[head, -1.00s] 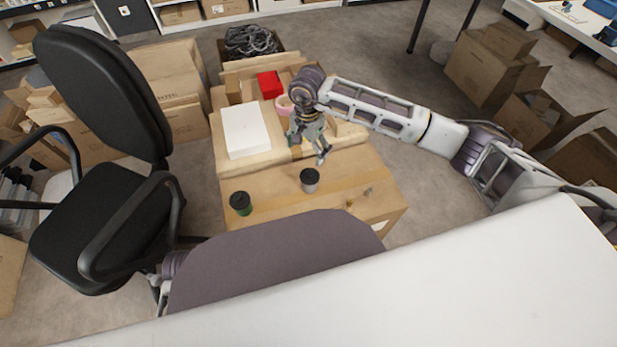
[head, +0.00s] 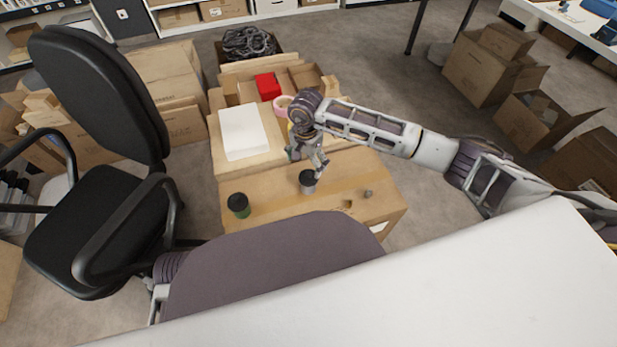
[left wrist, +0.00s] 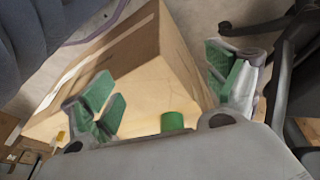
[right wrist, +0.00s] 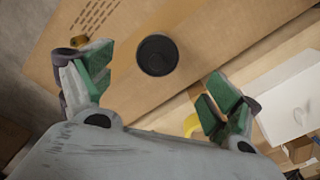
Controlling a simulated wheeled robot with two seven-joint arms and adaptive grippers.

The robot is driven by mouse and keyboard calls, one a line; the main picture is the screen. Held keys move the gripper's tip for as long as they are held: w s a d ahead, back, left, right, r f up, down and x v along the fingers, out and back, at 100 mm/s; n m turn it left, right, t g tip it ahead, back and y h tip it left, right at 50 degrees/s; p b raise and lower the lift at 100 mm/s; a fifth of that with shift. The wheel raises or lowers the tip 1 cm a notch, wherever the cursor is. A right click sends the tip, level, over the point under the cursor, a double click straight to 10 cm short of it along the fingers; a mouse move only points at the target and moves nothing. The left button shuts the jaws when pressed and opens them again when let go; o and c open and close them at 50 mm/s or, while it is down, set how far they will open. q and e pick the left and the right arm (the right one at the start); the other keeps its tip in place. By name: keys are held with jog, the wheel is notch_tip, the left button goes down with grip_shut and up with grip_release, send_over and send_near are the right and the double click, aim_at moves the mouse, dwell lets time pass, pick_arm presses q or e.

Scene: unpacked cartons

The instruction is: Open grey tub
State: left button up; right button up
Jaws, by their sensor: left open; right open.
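The grey tub (head: 309,187) with a black lid stands upright on the cardboard box near its middle. In the right wrist view its round black lid (right wrist: 157,54) lies between my open fingers, seen from above. My right gripper (head: 318,165) is open and empty, just behind and above the tub; I cannot tell if it touches. A green tub (head: 239,211) with a black lid stands to the left on the same box. My left gripper (left wrist: 160,80) is open and empty in the left wrist view, with the green tub (left wrist: 172,121) partly visible; the head view does not show this gripper.
Two small items, one brass (head: 348,204) and one grey (head: 368,194), lie right of the grey tub. Behind are a white box (head: 244,133), a red box (head: 268,86) and a pink roll (head: 282,102). An office chair (head: 105,220) stands at left.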

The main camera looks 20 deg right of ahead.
aim_at(308, 174)
jog(key=shift+f, duration=0.9)
pick_arm(q)
jog(key=shift+s+d+r, duration=0.1)
jog(key=shift+s+r, duration=0.15)
jog(key=shift+r, duration=0.2)
pick_arm(e)
jog(key=shift+f, duration=0.2)
pick_arm(q)
jog(key=shift+f, duration=0.1)
pick_arm(e)
jog(key=shift+f, duration=0.1)
jog(key=shift+f+b, duration=0.4)
jog(key=shift+f, duration=0.2)
jog(key=f, duration=0.1)
jog(key=f+b, duration=0.1)
jog(key=shift+d+f, duration=0.2)
jog(key=shift+f, duration=0.7)
pick_arm(q)
jog(key=r, duration=0.2)
jog(key=shift+w+d+r+t, duration=0.2)
jog(key=shift+r+t, duration=0.1)
jog(key=shift+r, duration=0.05)
jog(key=shift+s+f, duration=0.1)
jog(key=shift+f, duration=0.05)
pick_arm(e)
jog(key=shift+c, duration=0.2)
